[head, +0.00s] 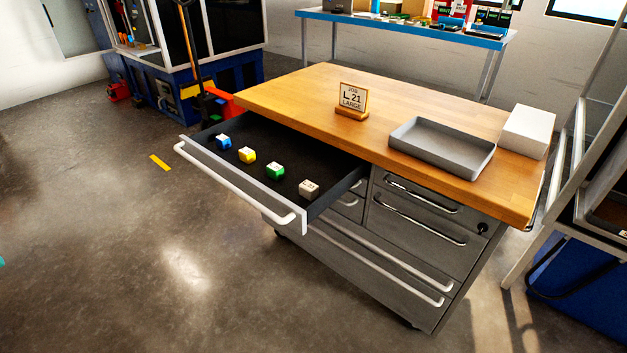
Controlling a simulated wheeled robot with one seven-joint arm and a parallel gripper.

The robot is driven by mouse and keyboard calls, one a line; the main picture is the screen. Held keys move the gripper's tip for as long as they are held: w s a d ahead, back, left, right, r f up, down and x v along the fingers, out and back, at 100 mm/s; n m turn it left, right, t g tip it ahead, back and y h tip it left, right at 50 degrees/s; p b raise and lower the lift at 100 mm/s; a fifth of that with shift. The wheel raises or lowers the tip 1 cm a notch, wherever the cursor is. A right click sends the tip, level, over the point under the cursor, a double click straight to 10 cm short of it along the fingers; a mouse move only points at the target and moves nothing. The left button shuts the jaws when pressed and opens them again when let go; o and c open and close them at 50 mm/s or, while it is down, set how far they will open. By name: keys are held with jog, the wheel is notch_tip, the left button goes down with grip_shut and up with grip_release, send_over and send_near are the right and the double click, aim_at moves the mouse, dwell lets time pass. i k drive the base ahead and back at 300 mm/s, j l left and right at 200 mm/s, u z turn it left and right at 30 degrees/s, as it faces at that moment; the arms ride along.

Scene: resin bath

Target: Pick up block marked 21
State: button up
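Several small blocks with pale tops stand apart in a row in the open drawer (240,190) of the workbench. From left to right they are a blue block (223,142), a yellow block (247,155), a green block (275,171) and a whitish-grey block (309,189). Dark marks show on their tops, but they are too small to read, so I cannot tell which block is marked 21. A small sign (352,98) on the bench top reads "JOB L 21 LARGE". My gripper is not in view.
The wooden bench top (290,103) carries an empty grey tray (441,146) and a white box (527,131). The drawer sticks out to the left, with a white handle (232,189) along its front. The floor (120,250) in front is clear. A rack stands at right.

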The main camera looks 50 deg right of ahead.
aim_at(246, 155)
jog(key=i+l+z, duration=0.15)
jog(key=i+z, duration=0.2)
jog(key=i, duration=0.25)
jog(key=i+z, duration=0.35)
jog(key=i, duration=0.25)
jog(key=i+j+z, duration=0.25)
jog(key=i+z, duration=0.15)
jog(key=i, duration=0.2)
